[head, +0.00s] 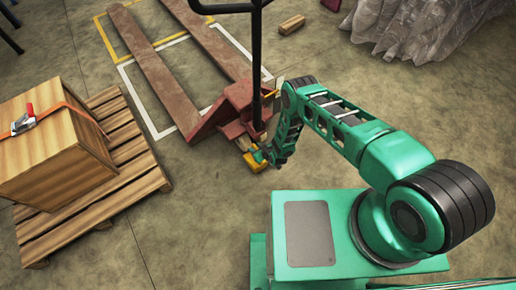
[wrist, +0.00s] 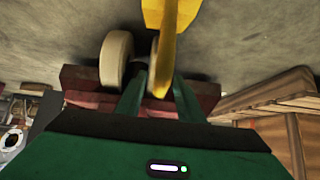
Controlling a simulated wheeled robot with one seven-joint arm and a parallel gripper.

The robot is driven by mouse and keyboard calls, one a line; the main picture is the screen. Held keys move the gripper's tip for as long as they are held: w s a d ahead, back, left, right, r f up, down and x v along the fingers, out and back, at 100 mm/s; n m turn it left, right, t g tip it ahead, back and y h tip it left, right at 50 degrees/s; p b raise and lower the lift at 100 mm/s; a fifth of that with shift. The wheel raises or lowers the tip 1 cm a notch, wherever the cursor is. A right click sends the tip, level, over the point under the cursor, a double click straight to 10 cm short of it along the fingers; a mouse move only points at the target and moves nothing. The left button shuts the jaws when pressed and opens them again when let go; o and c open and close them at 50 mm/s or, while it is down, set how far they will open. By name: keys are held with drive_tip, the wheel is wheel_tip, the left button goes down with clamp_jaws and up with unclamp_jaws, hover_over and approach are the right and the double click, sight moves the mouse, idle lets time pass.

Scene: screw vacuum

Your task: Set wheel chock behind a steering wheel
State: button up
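The yellow wheel chock (head: 255,161) is low by the floor at the near end of the red pallet jack (head: 240,98), below its black handle. My gripper (head: 264,156) is at the chock. In the wrist view the chock (wrist: 172,22) lies between my two green fingers (wrist: 160,92), which look shut on it. Two pale steering wheels of the jack show there, one clear of the chock (wrist: 117,58) and one partly hidden behind it (wrist: 154,50). The chock is right beside the partly hidden wheel; I cannot tell whether they touch or whether the chock rests on the floor.
A wooden crate (head: 50,150) with an orange strap stands on a pallet (head: 135,165) at the left. A wooden block (head: 291,25) lies beyond the jack. A plastic-wrapped load (head: 415,25) is at the back right. Bare floor lies between the pallet and my base.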

drive_tip(key=v, duration=1.2)
drive_tip(key=shift+r, duration=0.15)
